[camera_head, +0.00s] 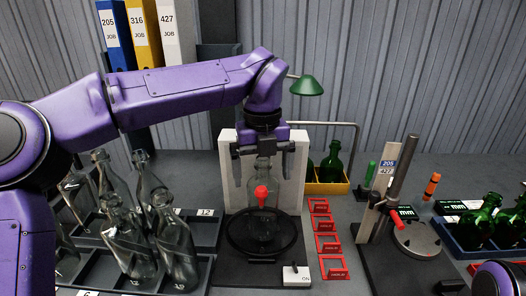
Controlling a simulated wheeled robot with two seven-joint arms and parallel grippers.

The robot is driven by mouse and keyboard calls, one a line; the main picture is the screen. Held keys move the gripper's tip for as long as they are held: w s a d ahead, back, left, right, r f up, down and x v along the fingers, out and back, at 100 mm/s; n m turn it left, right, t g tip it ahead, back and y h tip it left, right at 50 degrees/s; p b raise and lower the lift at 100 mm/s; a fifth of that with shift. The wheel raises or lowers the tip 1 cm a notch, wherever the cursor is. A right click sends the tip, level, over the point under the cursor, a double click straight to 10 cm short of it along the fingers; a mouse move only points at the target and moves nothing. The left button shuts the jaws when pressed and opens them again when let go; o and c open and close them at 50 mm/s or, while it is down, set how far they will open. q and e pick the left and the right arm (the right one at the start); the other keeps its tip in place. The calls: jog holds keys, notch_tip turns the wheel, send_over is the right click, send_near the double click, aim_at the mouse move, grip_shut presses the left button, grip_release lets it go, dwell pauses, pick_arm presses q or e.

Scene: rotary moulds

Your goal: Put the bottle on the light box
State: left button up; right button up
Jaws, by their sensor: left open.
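A clear glass bottle (264,174) stands upright at the light box, in front of its white panel (229,158). A black ring (231,242) and a red knob-like part (262,195) are in front of the bottle and cover some of it. My left gripper (264,181) points down over the bottle. Its fingers are spread, one on each side of the bottle's upper part, with gaps showing. I cannot tell exactly where the bottle's bottom rests. My right gripper is out of view; only a purple piece of my right arm shows at the bottom right.
Several clear bottles (176,250) stand in dark trays at left. Red frames (327,243) lie right of the light box. A gauge stand (397,190) and green bottles (482,221) in a blue tray are farther right. A yellow tray (326,188) and green lamp (306,86) are behind.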

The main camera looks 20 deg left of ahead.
pick_arm(q)
notch_tip(320, 180, up, 10)
jog(key=shift+r+p, duration=0.25)
jog(key=shift+p, duration=0.4)
jog(key=shift+c, duration=0.3)
dwell(1.1)
